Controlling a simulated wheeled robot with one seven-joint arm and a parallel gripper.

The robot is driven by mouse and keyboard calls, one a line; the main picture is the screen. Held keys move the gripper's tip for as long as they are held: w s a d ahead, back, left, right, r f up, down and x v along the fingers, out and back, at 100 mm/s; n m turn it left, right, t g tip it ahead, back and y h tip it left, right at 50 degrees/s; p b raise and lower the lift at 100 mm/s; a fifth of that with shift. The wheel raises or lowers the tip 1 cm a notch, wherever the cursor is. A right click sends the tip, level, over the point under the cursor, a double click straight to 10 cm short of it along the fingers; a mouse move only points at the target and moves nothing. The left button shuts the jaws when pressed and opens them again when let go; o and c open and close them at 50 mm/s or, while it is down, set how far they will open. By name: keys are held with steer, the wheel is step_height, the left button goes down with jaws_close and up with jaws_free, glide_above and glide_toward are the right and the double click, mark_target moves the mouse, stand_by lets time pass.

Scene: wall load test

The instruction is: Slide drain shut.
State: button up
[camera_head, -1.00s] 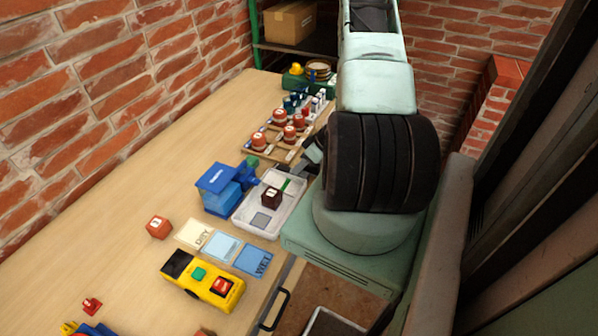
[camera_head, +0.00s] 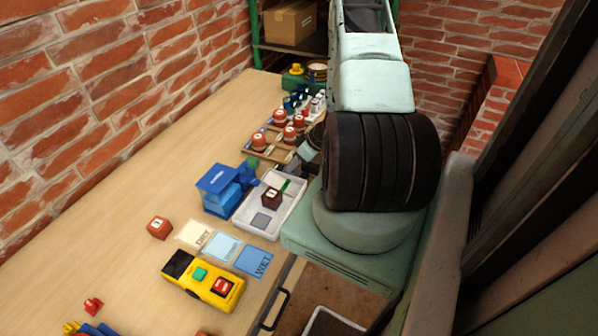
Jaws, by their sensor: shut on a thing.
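A white tray (camera_head: 246,226) lies on the bench beside a blue device (camera_head: 217,190). A dark red-brown block (camera_head: 271,198), a grey-blue square (camera_head: 261,220) and a thin green strip (camera_head: 287,186) show in the tray. I cannot make out which part is the drain slide. A small grey part of my gripper (camera_head: 306,151) shows left of my dark arm joint, near the tray's upper right corner. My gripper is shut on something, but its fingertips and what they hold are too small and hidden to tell.
Red-topped pieces stand on wooden racks (camera_head: 272,153) behind the tray. Cream and blue cards (camera_head: 222,247), a yellow control box (camera_head: 202,281) and a red cube (camera_head: 159,227) lie in front. A brick wall (camera_head: 90,90) borders the left. The bench's left side is mostly clear.

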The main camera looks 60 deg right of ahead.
steer(key=shift+w+a, duration=0.15)
steer(key=shift+w, duration=0.7)
steer(key=o, duration=0.8)
steer(key=shift+r, duration=0.1)
step_height(320, 180, up, 7)
steer(key=p, duration=0.7)
stand_by(0.3)
